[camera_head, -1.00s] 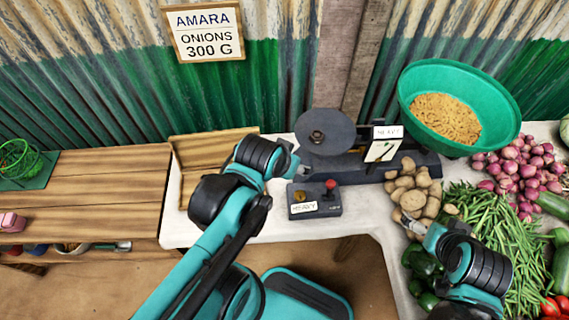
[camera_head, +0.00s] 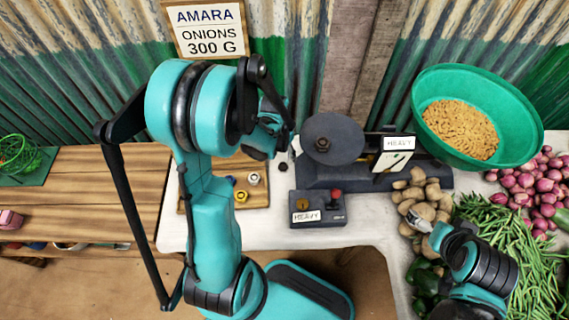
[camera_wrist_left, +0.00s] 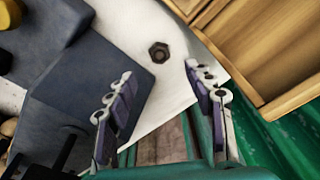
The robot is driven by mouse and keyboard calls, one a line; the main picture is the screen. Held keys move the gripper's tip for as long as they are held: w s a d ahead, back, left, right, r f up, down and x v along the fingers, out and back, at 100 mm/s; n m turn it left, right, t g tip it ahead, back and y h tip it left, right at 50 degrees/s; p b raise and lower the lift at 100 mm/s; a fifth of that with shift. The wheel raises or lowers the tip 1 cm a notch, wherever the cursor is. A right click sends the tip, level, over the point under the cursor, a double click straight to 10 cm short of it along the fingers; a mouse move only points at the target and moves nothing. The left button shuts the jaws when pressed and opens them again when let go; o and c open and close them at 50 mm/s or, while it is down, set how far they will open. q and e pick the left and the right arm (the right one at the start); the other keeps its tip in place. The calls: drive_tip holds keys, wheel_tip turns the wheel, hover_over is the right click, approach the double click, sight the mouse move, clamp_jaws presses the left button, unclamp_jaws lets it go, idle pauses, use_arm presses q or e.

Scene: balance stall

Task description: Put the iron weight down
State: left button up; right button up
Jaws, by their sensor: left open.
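The iron weight is a small dark hexagonal piece (camera_wrist_left: 159,52) with a hole or recess in its top, on the white tabletop. In the head view the weight (camera_head: 283,167) stands between the wooden tray and the dark balance scale (camera_head: 352,174). My left gripper (camera_wrist_left: 158,72) is open above it, with its fingers spread to either side and apart from it. In the head view most of the left gripper is hidden behind its own wrist. My right gripper (camera_head: 421,226) is near the potatoes; its finger state is unclear.
The wooden tray (camera_head: 262,200) holds several small weights. A box labelled HEAVY (camera_head: 318,216) with a red knob stands in front of the scale. A small dark round piece (camera_head: 322,145) is on the scale's pan (camera_head: 345,130). Potatoes (camera_head: 425,195) crowd the scale's right.

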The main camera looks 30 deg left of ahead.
sight(283, 166)
use_arm(q)
wheel_tip(283, 166, down, 3)
drive_tip(key=shift+r+b, duration=0.15)
drive_tip(key=shift+b, duration=0.5)
drive_tip(key=f+b, duration=0.1)
drive_tip(key=f, duration=0.2)
drive_tip(key=f+b, duration=0.1)
drive_tip(key=f, duration=0.1)
drive_tip(key=shift+w+b, duration=0.35)
drive_tip(key=shift+w, duration=0.05)
drive_tip(key=shift+r, duration=0.1)
clamp_jaws()
